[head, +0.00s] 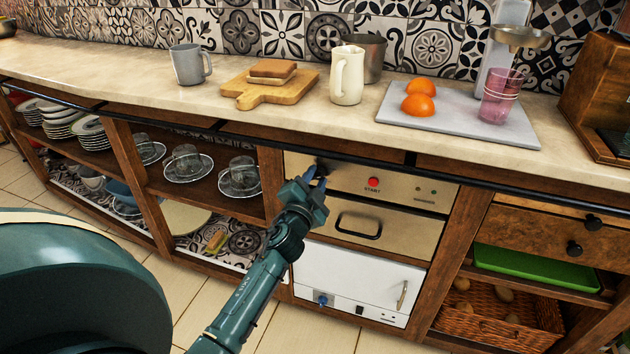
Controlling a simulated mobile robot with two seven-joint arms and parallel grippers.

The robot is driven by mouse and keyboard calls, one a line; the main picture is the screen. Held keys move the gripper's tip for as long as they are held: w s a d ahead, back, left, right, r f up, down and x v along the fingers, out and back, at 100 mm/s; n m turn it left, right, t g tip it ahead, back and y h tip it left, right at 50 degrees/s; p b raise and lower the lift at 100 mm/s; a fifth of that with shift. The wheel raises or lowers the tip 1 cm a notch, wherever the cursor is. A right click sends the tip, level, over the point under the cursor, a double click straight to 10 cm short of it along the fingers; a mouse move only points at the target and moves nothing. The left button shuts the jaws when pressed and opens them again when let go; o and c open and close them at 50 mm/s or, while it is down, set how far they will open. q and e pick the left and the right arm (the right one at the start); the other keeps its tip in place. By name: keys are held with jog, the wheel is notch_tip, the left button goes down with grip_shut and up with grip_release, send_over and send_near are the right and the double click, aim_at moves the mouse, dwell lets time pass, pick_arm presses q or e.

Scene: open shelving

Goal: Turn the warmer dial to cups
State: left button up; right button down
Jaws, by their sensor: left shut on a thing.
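The warmer (400,190) is a tan panel built into the shelving under the counter, with a red START button and small lights at its right. A drawer with a black handle (358,225) is below the panel. My left gripper (316,179) reaches up from below to the panel's left part. Its fingers are shut on the dark dial (320,168), which is mostly hidden behind them. The dial's marks and pointer cannot be read. My right gripper is not in view.
A white appliance (350,275) with a blue knob stands under the drawer. Shelves at left hold plates and glass cups. The counter above has a grey mug (188,65), a cutting board (245,95), a cream pitcher (346,78) and a grey tray (400,120). A wicker basket (480,322) is at lower right.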

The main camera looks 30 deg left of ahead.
pick_arm(q)
jog(key=shift+m, duration=0.6)
jog(key=shift+r, duration=0.1)
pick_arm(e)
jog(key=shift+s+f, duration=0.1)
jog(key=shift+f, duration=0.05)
pick_arm(q)
jog(key=o, duration=1)
jog(key=shift+c, duration=0.2)
